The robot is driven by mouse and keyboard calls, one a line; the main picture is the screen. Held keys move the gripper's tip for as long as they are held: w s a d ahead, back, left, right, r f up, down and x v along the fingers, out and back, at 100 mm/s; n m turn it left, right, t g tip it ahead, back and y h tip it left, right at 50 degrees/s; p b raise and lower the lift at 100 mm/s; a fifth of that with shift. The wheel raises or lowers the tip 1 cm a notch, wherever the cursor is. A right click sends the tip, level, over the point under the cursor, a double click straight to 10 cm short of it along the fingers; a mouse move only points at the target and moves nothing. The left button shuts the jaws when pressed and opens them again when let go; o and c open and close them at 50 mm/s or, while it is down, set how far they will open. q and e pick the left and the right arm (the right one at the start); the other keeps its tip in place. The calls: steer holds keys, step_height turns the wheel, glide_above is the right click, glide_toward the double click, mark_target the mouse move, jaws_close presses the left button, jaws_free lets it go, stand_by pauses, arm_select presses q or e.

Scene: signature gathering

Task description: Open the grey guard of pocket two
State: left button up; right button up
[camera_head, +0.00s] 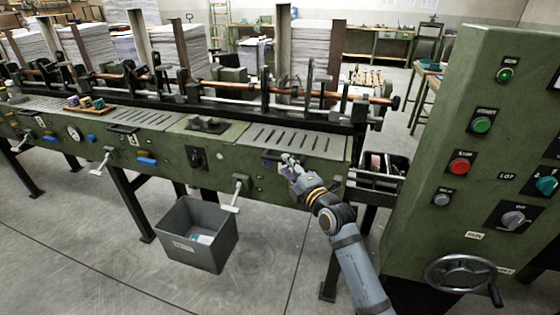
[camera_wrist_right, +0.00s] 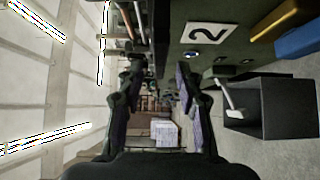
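The long green gathering machine (camera_head: 225,155) crosses the head view, with grey slotted plates (camera_head: 292,138) along its top. In the right wrist view a white plate with a dark 2 (camera_wrist_right: 208,32) is on the machine's green face, at the upper right and turned sideways. I cannot tell for sure which part is the grey guard of pocket two. My right gripper (camera_head: 287,165) is at the front face near the machine's right end. Its two fingers stand apart in the right wrist view (camera_wrist_right: 160,95), with nothing held between them. My left gripper is out of view.
A grey bin (camera_head: 197,237) stands below the machine, beside a white-ended lever (camera_head: 235,197). A green control cabinet (camera_head: 490,150) with buttons and a handwheel (camera_head: 463,272) stands close on the right. Paper stacks (camera_head: 180,43) line the back. Floor in front is open.

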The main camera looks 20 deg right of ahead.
mark_target(283, 162)
steer(key=w, duration=0.4)
steer(key=shift+a, duration=0.4)
steer(key=shift+c, duration=0.2)
jaws_close()
